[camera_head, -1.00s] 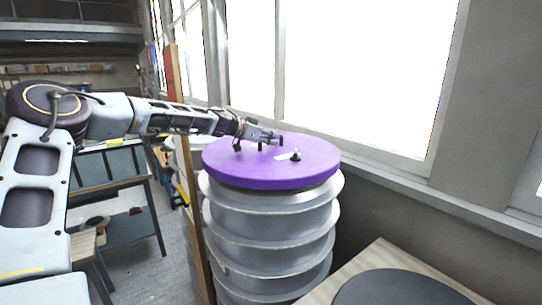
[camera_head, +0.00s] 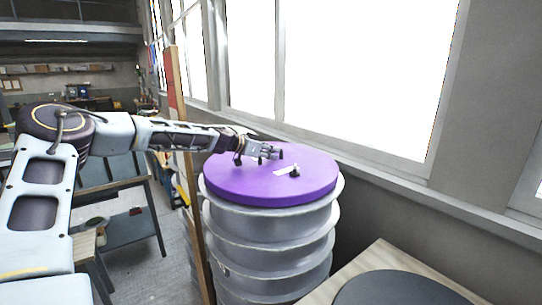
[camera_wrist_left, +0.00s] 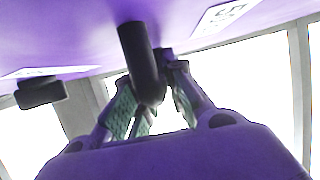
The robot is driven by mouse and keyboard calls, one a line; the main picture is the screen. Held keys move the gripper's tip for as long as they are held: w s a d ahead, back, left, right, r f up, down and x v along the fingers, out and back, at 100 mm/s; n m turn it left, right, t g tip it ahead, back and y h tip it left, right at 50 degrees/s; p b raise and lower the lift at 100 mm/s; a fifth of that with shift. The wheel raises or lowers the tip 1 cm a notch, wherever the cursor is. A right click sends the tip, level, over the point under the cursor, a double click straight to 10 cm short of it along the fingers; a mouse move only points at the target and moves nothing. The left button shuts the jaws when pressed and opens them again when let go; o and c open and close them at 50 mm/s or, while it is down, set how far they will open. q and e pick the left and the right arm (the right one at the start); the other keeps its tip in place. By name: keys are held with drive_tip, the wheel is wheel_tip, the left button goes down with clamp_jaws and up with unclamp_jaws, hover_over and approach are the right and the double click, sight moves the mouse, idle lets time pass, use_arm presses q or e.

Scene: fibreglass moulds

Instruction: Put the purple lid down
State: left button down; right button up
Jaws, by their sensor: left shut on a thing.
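The purple lid (camera_head: 235,183) is a round flat disc, about level, at the top of the grey ribbed drum (camera_head: 275,255). Its lower edge sits close against the drum's top flange; I cannot tell if it bears its full weight there. My left gripper (camera_head: 277,153) reaches in from the left, low over the lid's far side. In the left wrist view its green-padded fingers (camera_wrist_left: 140,108) are shut around a black peg (camera_wrist_left: 137,50) on the lid. A second black knob (camera_head: 295,171) and a white label (camera_head: 284,170) show on the lid. My right gripper is out of view.
A wooden table (camera_head: 375,262) with a dark grey disc (camera_head: 400,290) stands at the lower right. A window wall with a sill (camera_head: 400,170) runs behind the drum. An upright wooden post (camera_head: 183,150) and a dark workbench (camera_head: 130,230) are on the left.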

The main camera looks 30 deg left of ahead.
use_arm(q)
drive_tip(key=shift+f, duration=0.45)
drive_tip(key=c, duration=1.5)
unclamp_jaws()
drive_tip(key=shift+s, duration=0.1)
drive_tip(key=shift+o, duration=0.2)
drive_tip(key=shift+f, duration=0.1)
drive_tip(key=shift+s, duration=0.1)
drive_tip(key=shift+b+v, duration=0.3)
drive_tip(key=shift+v, duration=5.6)
